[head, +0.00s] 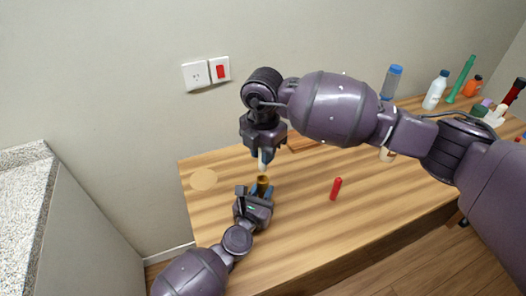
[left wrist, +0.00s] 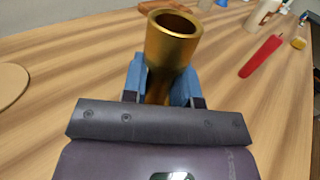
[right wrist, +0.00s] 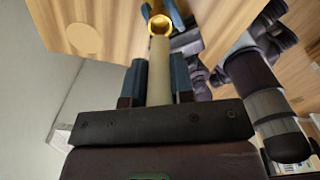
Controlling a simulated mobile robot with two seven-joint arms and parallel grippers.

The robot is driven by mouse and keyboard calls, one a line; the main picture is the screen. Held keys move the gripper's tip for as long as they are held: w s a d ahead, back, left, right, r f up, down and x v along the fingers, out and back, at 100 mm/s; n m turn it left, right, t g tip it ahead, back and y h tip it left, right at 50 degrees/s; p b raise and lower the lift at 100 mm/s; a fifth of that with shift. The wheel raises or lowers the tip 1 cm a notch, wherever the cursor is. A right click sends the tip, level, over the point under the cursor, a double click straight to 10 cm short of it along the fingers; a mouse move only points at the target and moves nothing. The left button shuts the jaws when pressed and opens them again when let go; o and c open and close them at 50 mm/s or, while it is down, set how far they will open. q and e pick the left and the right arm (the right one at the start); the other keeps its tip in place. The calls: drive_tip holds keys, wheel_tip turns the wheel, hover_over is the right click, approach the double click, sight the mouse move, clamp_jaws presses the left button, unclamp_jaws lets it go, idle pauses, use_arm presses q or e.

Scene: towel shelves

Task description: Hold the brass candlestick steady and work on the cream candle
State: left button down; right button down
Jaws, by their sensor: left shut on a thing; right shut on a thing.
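The brass candlestick (head: 263,180) stands on the wooden table, its open cup upward; the cup looks empty in the left wrist view (left wrist: 172,42). My left gripper (head: 262,191) is shut on the candlestick below its cup, one blue finger on each side. The cream candle (right wrist: 160,70) is in my right gripper (right wrist: 156,85), which is shut on it. In the head view the right gripper (head: 263,156) points down and the candle's pale lower end (head: 263,166) shows just above the cup. In the right wrist view the candle's end lines up near the cup's rim (right wrist: 160,24).
A red candle (head: 336,188) lies on the table to the right. A round pale disc (head: 203,179) lies at the left. Several bottles, including a white one (head: 436,90) and a green one (head: 461,79), stand at the back right. The table's front middle is clear.

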drive_tip(key=shift+r, duration=0.1)
drive_tip(key=shift+r, duration=1.95)
use_arm(q)
drive_tip(key=c, duration=0.8)
unclamp_jaws()
drive_tip(key=shift+s, duration=0.1)
